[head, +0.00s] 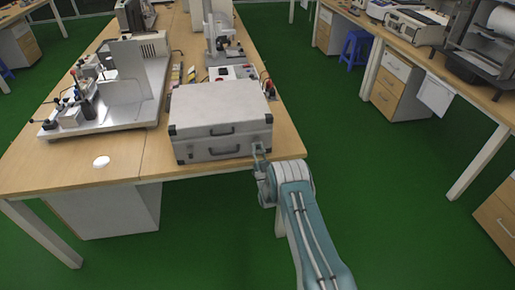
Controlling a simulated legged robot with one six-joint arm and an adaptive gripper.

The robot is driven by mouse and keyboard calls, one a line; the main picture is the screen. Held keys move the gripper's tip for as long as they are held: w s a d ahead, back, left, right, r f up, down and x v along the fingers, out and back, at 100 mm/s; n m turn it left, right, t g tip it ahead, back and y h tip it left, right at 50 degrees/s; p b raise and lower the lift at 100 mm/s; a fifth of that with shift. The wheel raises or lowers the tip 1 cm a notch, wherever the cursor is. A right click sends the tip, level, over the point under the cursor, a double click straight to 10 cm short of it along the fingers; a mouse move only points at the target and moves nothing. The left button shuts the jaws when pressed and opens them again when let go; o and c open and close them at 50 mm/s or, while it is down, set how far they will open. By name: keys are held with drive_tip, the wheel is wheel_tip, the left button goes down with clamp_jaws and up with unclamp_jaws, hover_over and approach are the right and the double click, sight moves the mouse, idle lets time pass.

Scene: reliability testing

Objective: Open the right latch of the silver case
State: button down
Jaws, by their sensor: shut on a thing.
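The silver case (215,108) lies flat near the front right corner of the wooden table, with its lid down. It has dark corner pieces and dark handles on its front face. My gripper (258,150) is at the right end of the case's front face, where the right latch would be. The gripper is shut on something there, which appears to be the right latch. The latch itself is hidden by the fingers and too small to make out. My teal and white arm comes up from the lower right.
The wooden table (62,172) carries a metal test rig (125,95) to the left of the case and a white round object (101,162) near the front. Instruments stand behind the case. A blue stool (356,48) is at the right back. Green floor is free at right.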

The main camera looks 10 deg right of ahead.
drive_tip(key=shift+r, duration=0.15)
drive_tip(key=c, duration=0.5)
unclamp_jaws()
drive_tip(key=shift+c, duration=0.2)
drive_tip(key=shift+s, duration=0.1)
drive_tip(key=v, duration=0.7)
drive_tip(key=shift+f, duration=0.3)
drive_tip(key=shift+s, duration=0.15)
